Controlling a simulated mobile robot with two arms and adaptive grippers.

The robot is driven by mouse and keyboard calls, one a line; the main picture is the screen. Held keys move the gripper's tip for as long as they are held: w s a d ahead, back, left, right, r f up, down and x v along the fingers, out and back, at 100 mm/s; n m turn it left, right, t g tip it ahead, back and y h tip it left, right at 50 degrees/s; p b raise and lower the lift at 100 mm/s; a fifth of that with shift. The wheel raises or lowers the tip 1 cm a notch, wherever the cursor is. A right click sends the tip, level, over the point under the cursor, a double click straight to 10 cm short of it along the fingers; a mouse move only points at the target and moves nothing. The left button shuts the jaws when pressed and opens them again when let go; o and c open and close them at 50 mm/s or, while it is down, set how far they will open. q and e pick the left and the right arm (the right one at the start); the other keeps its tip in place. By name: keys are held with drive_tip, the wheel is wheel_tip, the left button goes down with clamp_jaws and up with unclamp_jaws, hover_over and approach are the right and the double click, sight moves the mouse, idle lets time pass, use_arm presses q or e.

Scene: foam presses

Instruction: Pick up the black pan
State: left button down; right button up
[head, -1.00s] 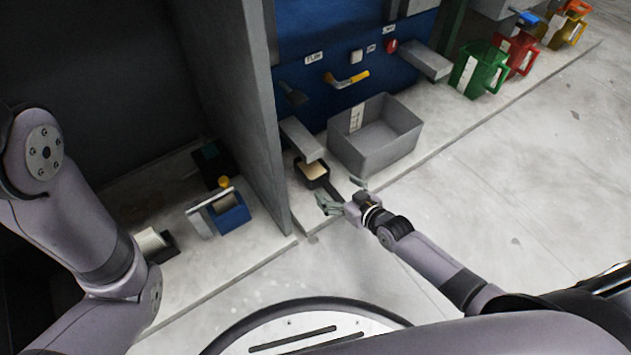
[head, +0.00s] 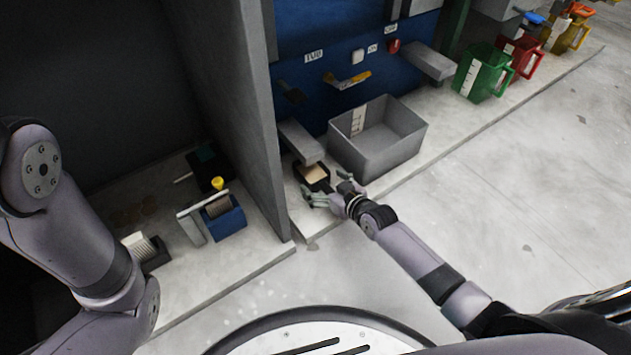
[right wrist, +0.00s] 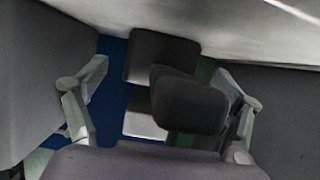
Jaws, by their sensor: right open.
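The small black pan (head: 325,183) stands on the ledge below a grey spout, with pale beige material inside. My right gripper (head: 326,189) is open at the pan's near side, its fingers around the area of the handle, which they largely hide. In the right wrist view the two fingers of my right gripper (right wrist: 160,118) are spread apart. Dark blocky shapes (right wrist: 188,100) show between them; I cannot tell whether these are the pan. My left arm shows at the left of the head view, but its gripper is out of view.
A grey open bin (head: 372,158) stands right of the pan. A grey partition (head: 235,110) rises to its left. A blue box-shaped device (head: 223,218) is beyond the partition. Green (head: 478,72) and red (head: 522,55) jugs stand at the upper right. The floor in front is clear.

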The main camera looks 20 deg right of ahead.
drive_tip(key=c, duration=1.3)
drive_tip(key=shift+r, duration=0.15)
drive_tip(key=shift+c, duration=0.2)
